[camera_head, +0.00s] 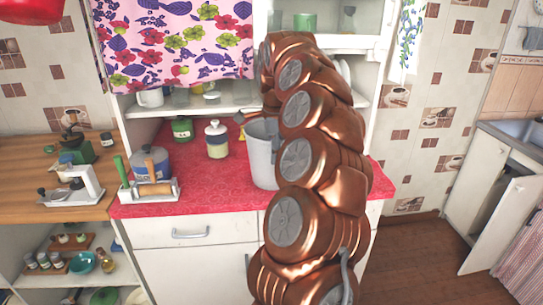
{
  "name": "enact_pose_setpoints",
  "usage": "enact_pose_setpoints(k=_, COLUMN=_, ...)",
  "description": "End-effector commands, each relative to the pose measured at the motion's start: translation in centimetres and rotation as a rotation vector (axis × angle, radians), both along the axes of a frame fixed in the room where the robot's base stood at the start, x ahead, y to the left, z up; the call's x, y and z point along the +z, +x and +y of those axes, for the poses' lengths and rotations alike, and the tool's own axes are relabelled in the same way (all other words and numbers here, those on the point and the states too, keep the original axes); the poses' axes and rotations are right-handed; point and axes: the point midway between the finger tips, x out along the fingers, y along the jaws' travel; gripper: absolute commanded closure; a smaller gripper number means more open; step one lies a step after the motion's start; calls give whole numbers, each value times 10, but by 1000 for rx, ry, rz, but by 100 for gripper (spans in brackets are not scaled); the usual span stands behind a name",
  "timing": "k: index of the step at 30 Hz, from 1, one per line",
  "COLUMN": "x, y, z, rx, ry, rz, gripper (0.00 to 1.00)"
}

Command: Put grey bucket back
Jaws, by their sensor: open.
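The grey bucket (262,160) stands upright on the red oilcloth counter (220,190), in front of the cupboard shelves. Its right side is hidden behind my copper arm. My arm rises in front of the counter and bends down behind itself near the shelf. A small dark part of my gripper (243,116) shows just above the bucket's left rim. The gripper is open, and the rest of it is hidden by the arm. I cannot tell whether it touches the bucket.
Left of the bucket stand a pale lidded jar (216,140), a green jar (182,129), a blue pot (150,163) and a white tray (150,193) with a rolling pin. A shelf (190,105) with cups overhangs the counter. Floor (425,255) is clear at the right.

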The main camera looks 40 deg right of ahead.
Motion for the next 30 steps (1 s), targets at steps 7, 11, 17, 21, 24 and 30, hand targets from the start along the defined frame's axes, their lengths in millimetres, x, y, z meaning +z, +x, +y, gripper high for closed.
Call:
enact_pose_setpoints(k=7, x=-1, y=0, z=0, rx=0, ry=-1, rz=-2, gripper=49)
enact_pose_setpoints(k=11, x=-1, y=0, z=0, rx=0, ry=-1, rz=-2, gripper=63)
enact_pose_setpoints(k=17, x=-1, y=0, z=0, rx=0, ry=-1, rz=-2, gripper=84)
enact_pose_setpoints(k=21, x=-1, y=0, z=0, rx=0, ry=-1, rz=-2, gripper=98)
enact_pose_setpoints(k=24, x=-1, y=0, z=0, rx=0, ry=-1, rz=-2, gripper=100)
enact_pose_setpoints(k=30, x=-1, y=0, z=0, rx=0, ry=-1, rz=-2, gripper=100)
